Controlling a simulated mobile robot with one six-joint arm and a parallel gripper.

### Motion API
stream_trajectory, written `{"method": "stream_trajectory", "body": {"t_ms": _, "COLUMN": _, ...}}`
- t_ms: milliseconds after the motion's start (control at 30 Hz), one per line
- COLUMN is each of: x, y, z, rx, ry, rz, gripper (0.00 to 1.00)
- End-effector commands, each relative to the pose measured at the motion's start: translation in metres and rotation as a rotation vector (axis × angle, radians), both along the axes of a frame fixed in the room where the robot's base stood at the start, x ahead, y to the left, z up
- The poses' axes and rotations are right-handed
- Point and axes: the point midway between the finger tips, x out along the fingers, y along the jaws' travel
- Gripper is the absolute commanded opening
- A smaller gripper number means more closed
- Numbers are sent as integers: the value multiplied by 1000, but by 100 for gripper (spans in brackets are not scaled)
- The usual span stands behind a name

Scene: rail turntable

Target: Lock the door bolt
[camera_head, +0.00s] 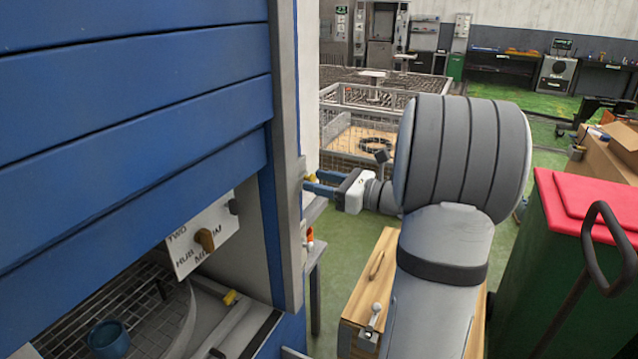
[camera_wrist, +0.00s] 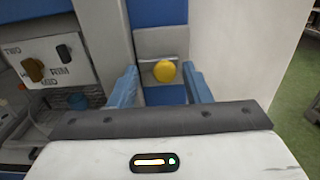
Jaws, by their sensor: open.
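A round yellow knob (camera_wrist: 165,71) sits on a pale grey plate (camera_wrist: 152,46) on a narrow blue and grey face in the wrist view. It may be the door bolt's knob; the frames do not settle this. My gripper (camera_wrist: 160,74) is open, with its blue fingers on either side of the knob in that view. I cannot tell whether they touch it. In the head view my gripper (camera_head: 318,184) reaches left to the edge of the blue cabinet (camera_head: 130,120). A bit of yellow (camera_head: 310,178) shows at its fingertips there.
A wooden box (camera_head: 352,318) with a metal lever stands below my arm. A green bin with red lid (camera_head: 570,195) is at right. Green floor lies between.

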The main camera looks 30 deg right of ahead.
Motion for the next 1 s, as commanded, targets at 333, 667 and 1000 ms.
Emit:
{"method": "stream_trajectory", "body": {"t_ms": 333, "x": -39, "y": -32, "z": -2, "rx": -1, "ry": -1, "rz": -5, "gripper": 44}}
{"method": "stream_trajectory", "body": {"t_ms": 667, "x": -62, "y": -48, "z": 0, "rx": 0, "ry": 0, "rz": 0, "gripper": 44}}
{"method": "stream_trajectory", "body": {"t_ms": 1000, "x": -62, "y": -48, "z": 0, "rx": 0, "ry": 0, "rz": 0, "gripper": 44}}
